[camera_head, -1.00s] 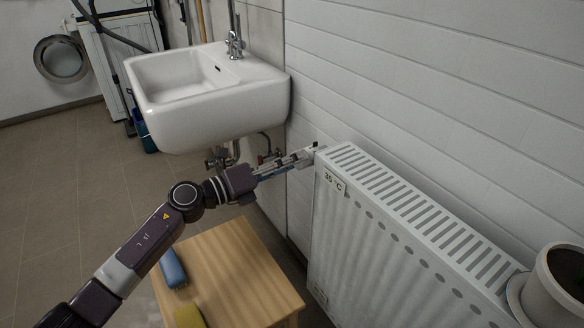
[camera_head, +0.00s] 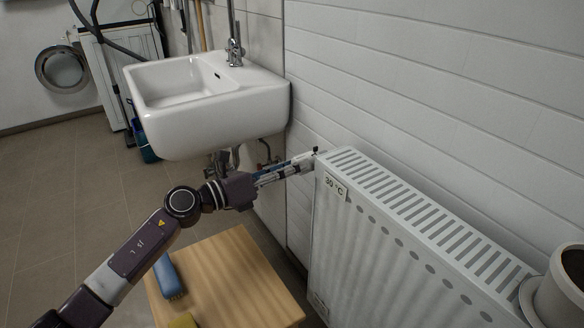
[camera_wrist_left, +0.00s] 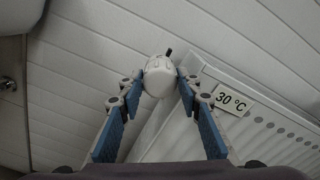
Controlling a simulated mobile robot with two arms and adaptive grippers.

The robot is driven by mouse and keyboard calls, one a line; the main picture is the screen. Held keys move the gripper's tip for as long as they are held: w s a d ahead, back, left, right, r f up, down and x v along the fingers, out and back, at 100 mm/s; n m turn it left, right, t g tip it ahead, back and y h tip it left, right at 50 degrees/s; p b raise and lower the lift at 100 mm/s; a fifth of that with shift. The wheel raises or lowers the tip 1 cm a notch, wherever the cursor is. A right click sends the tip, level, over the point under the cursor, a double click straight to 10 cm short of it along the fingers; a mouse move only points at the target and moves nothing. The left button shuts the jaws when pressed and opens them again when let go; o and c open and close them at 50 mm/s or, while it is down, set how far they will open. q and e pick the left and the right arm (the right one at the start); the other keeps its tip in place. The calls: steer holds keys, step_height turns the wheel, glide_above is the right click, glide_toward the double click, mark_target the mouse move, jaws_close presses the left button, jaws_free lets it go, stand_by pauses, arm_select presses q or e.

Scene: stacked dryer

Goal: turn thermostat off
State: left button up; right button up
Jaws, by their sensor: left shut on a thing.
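The thermostat knob (camera_wrist_left: 160,77) is white and rounded with a small dark marker on top. In the head view the left gripper (camera_head: 302,163) reaches the radiator's corner and mostly hides the knob. A label (camera_head: 335,186) on the radiator reads 30 °C, also readable in the left wrist view (camera_wrist_left: 232,99). My right gripper is not in view.
A white sink (camera_head: 210,105) hangs on the wall beyond my arm. A wooden stool (camera_head: 240,275) with a blue brush (camera_head: 168,276) stands below the arm. A pot (camera_head: 560,290) is at the radiator's right end. White panelled wall lies behind the radiator.

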arm_select(q)
steer(key=shift+f, duration=0.1)
steer(key=o, duration=1.2)
steer(key=shift+c, duration=0.2)
steer(key=shift+s+a, duration=0.1)
steer(key=v, duration=1.1)
steer(key=shift+s+a, duration=0.2)
steer(key=shift+a, duration=0.1)
